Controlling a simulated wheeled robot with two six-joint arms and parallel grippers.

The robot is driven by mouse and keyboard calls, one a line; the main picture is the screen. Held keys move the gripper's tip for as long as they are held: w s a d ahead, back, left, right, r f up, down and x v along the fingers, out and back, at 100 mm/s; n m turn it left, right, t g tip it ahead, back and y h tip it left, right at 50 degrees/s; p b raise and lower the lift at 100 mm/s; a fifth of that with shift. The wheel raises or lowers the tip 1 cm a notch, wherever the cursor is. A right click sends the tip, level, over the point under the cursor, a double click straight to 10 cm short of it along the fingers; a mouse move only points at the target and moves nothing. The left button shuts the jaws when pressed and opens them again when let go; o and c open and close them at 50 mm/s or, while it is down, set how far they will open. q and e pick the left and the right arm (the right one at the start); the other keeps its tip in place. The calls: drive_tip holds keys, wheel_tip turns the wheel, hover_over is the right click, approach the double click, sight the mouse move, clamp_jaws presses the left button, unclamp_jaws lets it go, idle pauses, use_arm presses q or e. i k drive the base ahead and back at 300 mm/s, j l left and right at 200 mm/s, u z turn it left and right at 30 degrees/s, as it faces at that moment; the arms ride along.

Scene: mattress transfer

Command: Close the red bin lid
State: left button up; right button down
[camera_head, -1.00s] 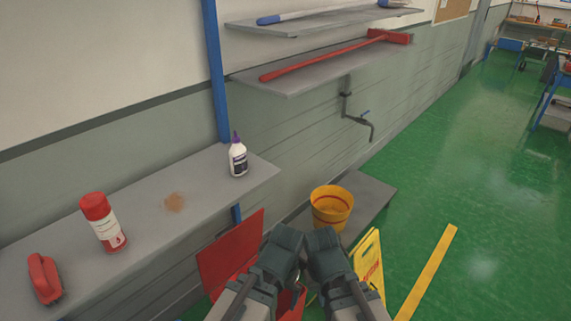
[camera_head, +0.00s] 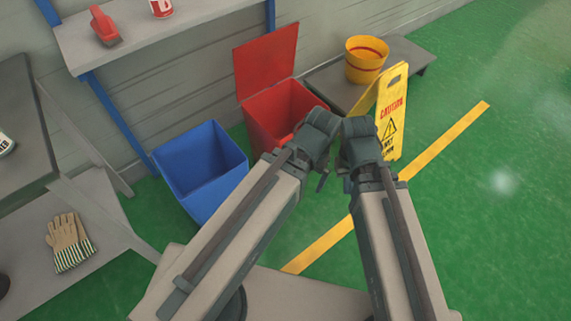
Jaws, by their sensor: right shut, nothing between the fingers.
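The red bin (camera_head: 280,115) stands on the green floor near the wall. Its red lid (camera_head: 266,60) is open and upright at the back, leaning on the wall side. My two arms reach up from the bottom, and their wrists partly cover the bin's front right. My right gripper (camera_head: 322,181) shows only as a small dark piece between the arms, in front of the bin, shut and empty, apart from the lid. My left gripper is not visible, hidden behind its arm.
A blue open bin (camera_head: 203,167) stands left of the red bin. A yellow caution sign (camera_head: 391,115) stands to the right, before a low grey platform (camera_head: 405,57) with a yellow bucket (camera_head: 366,60). A shelf (camera_head: 180,35) is above left. Floor at right is clear.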

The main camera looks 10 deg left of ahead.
sight(259, 63)
drive_tip(key=i+j+u, duration=0.1)
drive_tip(key=i, duration=0.4)
drive_tip(key=i+j+u, duration=0.15)
drive_tip(key=i, duration=0.3)
drive_tip(key=j, duration=0.1)
